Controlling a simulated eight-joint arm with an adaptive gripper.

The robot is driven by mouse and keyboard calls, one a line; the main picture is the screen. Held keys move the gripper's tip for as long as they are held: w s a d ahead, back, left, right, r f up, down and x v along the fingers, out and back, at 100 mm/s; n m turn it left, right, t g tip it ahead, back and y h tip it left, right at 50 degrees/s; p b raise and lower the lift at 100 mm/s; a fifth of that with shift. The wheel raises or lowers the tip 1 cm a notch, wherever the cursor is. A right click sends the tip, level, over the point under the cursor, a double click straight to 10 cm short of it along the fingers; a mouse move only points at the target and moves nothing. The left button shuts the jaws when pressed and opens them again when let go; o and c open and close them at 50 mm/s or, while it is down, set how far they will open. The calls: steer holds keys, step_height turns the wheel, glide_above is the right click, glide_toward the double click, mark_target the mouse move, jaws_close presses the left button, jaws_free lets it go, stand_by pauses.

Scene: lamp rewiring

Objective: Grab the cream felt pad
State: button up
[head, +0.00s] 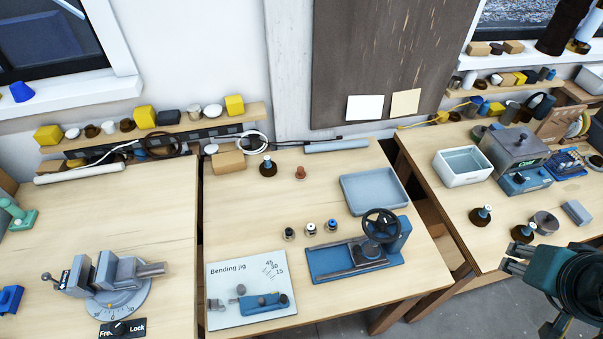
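I cannot pick out the cream felt pad with certainty. Small pale round pieces sit on the left wall shelf, among them an off-white one (213,110) and a whiter one (72,133). Another pale round piece (211,149) is at the back of the middle table. A cream sheet (405,103) hangs on the dark wall board beside a white sheet. My gripper (514,266) is at the lower right, beyond the front edge of the right table and far from these pieces. Its fingers are too unclear to tell open from shut, and nothing is visibly held.
The middle table carries a bending jig (357,258), a blue tray (374,191) and several small pieces. A vise (105,273) stands on the left table. The right table holds a white bin (462,166) and a grey-blue machine (516,158). Gaps separate the tables.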

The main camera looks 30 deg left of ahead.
steer(key=shift+o, duration=0.5)
steer(key=shift+w+a, duration=0.1)
stand_by(0.3)
steer(key=w+a+r+n+g+y, duration=0.1)
steer(key=w+a+r+n+g, duration=0.2)
steer(key=w+a, duration=1)
steer(key=w+a+f+n+g, duration=0.15)
steer(key=w+a, duration=0.25)
steer(key=a, duration=0.4)
steer(key=w+a+f+n, duration=0.2)
steer(key=w+a+n, duration=0.15)
steer(key=a, duration=0.45)
steer(key=n+g+h+b, duration=0.1)
steer(key=n+g+b, duration=0.15)
steer(key=n, duration=0.35)
glide_above(300, 168)
steer(key=f, duration=1.5)
steer(key=f+p, duration=0.1)
steer(key=f, duration=0.7)
steer(key=shift+w+d+f, duration=0.1)
steer(key=shift+d+f, duration=0.1)
steer(key=shift+d, duration=0.15)
steer(key=shift+a+f, duration=0.4)
steer(key=shift+s, duration=0.2)
steer(key=shift+f, duration=0.15)
